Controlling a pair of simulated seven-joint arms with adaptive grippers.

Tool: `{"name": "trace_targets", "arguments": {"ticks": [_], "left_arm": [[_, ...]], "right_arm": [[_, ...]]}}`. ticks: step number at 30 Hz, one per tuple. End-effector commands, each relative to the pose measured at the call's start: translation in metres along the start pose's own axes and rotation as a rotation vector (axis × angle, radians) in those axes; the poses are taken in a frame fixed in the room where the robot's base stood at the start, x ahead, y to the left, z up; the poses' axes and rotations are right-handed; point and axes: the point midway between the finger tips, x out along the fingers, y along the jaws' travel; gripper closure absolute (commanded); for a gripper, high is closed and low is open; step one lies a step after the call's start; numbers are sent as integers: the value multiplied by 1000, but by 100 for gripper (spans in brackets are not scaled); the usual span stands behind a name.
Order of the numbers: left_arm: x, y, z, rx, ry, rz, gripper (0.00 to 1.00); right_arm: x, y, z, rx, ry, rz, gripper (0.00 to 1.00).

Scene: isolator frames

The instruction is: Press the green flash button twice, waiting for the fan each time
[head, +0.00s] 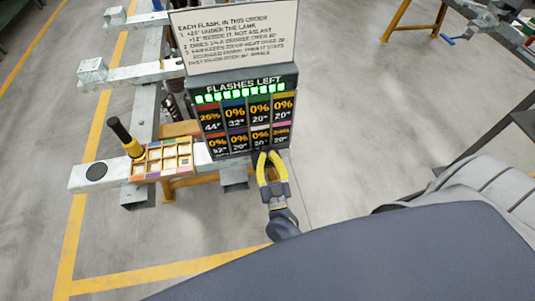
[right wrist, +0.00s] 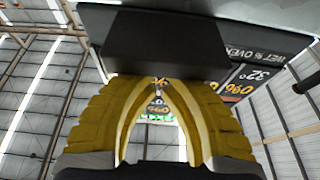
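The display panel (head: 247,118) headed "FLASHES LEFT" stands upright at the middle of the head view. It has a row of lit green squares (head: 240,93) and several percentage cells. One reads 26%, others 0%. My right gripper (head: 266,154) is at the panel's lower edge, and its yellow fingers come together at the tips. In the right wrist view the fingertips (right wrist: 157,82) meet just under a dark block (right wrist: 165,45); I cannot tell whether they touch it. I cannot make out the green flash button or the fan. My left gripper is not in view.
A sign with printed steps (head: 235,35) stands above the panel. To the left, a compartment tray (head: 140,169) sits on a grey beam, with a black-and-yellow handled tool (head: 124,136) standing at it. A black disc (head: 96,171) lies nearby. Grey floor is open around.

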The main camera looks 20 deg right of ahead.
Motion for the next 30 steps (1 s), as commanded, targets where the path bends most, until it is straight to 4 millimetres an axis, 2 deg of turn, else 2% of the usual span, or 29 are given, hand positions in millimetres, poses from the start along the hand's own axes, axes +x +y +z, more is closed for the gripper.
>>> {"name": "trace_targets", "arguments": {"ticks": [3,14,30], "left_arm": [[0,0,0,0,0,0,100],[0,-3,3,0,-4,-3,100],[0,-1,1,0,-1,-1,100]], "right_arm": [[-4,0,10,-2,-5,-1,100],[-8,0,14,-2,-16,-4,100],[-66,0,7,2,1,1,100]]}}
